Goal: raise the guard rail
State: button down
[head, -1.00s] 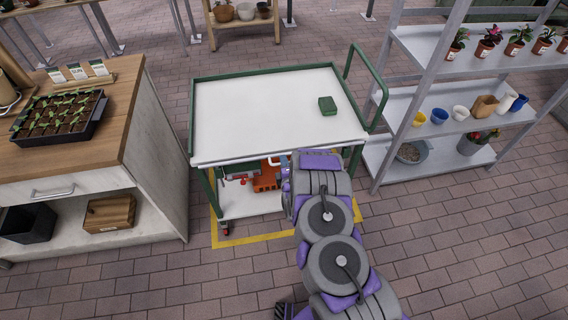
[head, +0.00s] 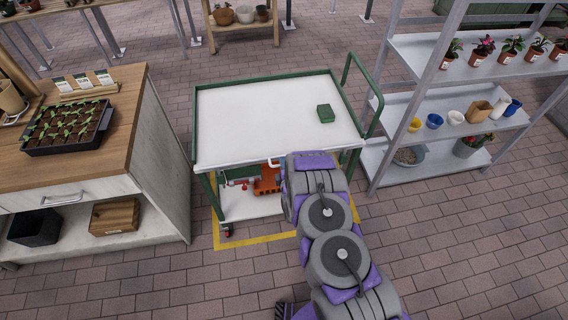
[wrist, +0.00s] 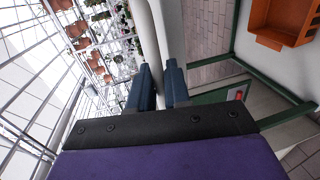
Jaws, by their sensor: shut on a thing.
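The cart (head: 262,115) has a white top in a green frame and stands in front of me. A pale rail (head: 235,161) runs along its near edge, below the level of the top's other green rims. In the wrist view my gripper (wrist: 158,72) has its two dark blue fingers closed about a pale bar (wrist: 172,30), which appears to be this near rail. In the head view my arm comes in from the lower right, and its end hides the gripper and the right part of the near edge.
An orange crate (wrist: 283,20) sits on the lower shelf. A wooden-topped bench (head: 80,150) stands left and a grey shelf rack (head: 400,102) with pots stands right. Brick floor is clear in front.

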jog(key=shift+a+r+p, duration=0.15)
jog(key=shift+r+p, duration=0.55)
jog(key=shift+r, duration=0.4)
jog(key=shift+a+r+p, duration=0.15)
jog(key=shift+r+p, duration=0.5)
jog(key=shift+r, duration=0.45)
jog(key=c, duration=1.3)
grip_release()
jog(key=shift+c, duration=0.2)
jog(key=shift+a, duration=0.1)
jog(key=shift+f, duration=0.1)
jog(key=p+v, duration=0.8)
jog(key=v, duration=0.6)
jog(key=shift+s, duration=0.35)
jog(key=shift+s+p, duration=0.1)
jog(key=shift+p, duration=0.55)
